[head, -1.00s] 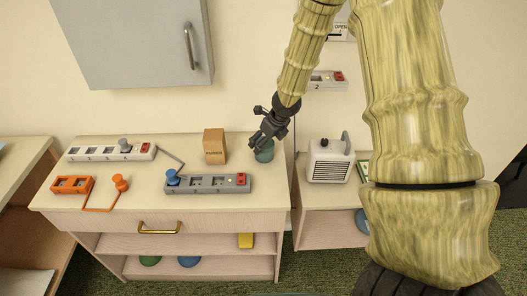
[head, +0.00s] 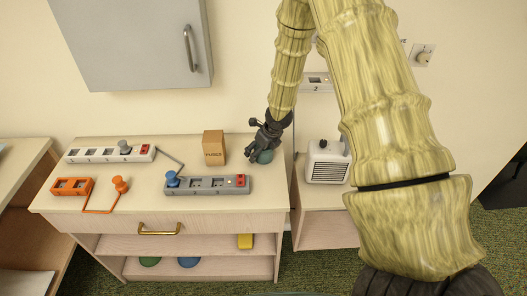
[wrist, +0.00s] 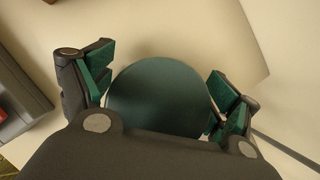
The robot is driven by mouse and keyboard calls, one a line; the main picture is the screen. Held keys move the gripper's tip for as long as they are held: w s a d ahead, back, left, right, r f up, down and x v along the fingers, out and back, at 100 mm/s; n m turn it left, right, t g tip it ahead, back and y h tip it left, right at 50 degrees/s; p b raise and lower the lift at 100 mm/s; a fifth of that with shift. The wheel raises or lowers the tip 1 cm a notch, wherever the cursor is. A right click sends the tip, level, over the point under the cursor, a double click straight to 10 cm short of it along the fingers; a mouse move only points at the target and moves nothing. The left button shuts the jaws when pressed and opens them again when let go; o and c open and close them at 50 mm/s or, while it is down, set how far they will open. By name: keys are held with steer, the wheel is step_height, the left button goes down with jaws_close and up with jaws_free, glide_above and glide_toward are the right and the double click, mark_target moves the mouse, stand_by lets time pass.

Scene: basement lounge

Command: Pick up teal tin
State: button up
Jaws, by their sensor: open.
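The teal tin (head: 265,156) stands on the light wooden cabinet top near its right end. In the wrist view the round dark teal top of the tin (wrist: 160,98) sits between the two fingers. My gripper (head: 262,146) is open and over the tin, with one finger on each side. In the wrist view my gripper (wrist: 160,88) has green pads facing the tin, with a small gap at the left pad. The right pad is close to the tin's edge, and I cannot tell whether it touches. The lower part of the tin is hidden.
A brown box (head: 214,148) stands left of the tin. A grey power strip (head: 208,185) with a blue plug lies in front. A white strip (head: 110,153) and an orange strip (head: 72,187) lie further left. A white heater (head: 327,161) stands on the lower shelf at right.

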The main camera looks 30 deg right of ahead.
steer(key=c, duration=1.2)
steer(key=shift+c, duration=0.2)
